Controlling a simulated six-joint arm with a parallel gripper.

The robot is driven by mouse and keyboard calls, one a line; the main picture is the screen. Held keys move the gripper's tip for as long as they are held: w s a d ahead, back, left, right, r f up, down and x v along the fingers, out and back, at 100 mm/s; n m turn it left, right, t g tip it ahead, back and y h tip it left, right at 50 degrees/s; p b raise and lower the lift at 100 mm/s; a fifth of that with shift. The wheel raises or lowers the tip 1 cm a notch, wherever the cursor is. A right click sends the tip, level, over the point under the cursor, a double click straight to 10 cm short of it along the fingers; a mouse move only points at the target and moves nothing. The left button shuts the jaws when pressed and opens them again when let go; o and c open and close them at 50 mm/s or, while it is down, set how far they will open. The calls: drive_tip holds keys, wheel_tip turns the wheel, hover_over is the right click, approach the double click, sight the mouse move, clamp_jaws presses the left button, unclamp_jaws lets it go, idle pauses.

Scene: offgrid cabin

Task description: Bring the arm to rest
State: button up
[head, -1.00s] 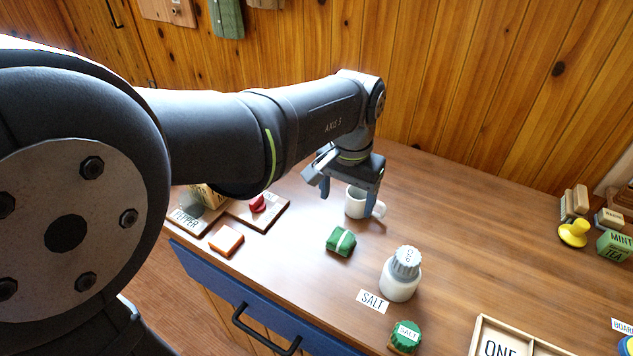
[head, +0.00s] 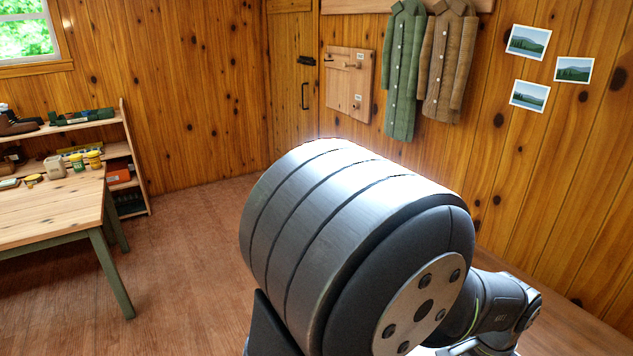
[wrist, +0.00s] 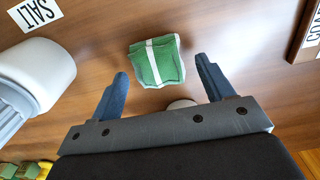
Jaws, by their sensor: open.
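My gripper (wrist: 162,70) shows in the wrist view with its two blue fingers spread apart. It is open and nothing is held between them. A green packet with a white band (wrist: 157,62) lies on the wooden counter (wrist: 110,28) beyond the fingertips, apart from them as far as I can tell. In the head view, my large dark arm joint fills the lower middle, and my forearm (head: 487,305) reaches to the lower right. The gripper itself is out of that view.
In the wrist view, a white and grey shaker (wrist: 38,75) stands left, near a SALT label (wrist: 35,12). A pale object (wrist: 182,104) is mostly hidden behind the gripper. A wooden board edge (wrist: 306,40) is at right. The head view shows a table (head: 50,210), shelves and open floor (head: 190,260).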

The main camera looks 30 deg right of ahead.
drive_tip(key=shift+r, duration=1.25)
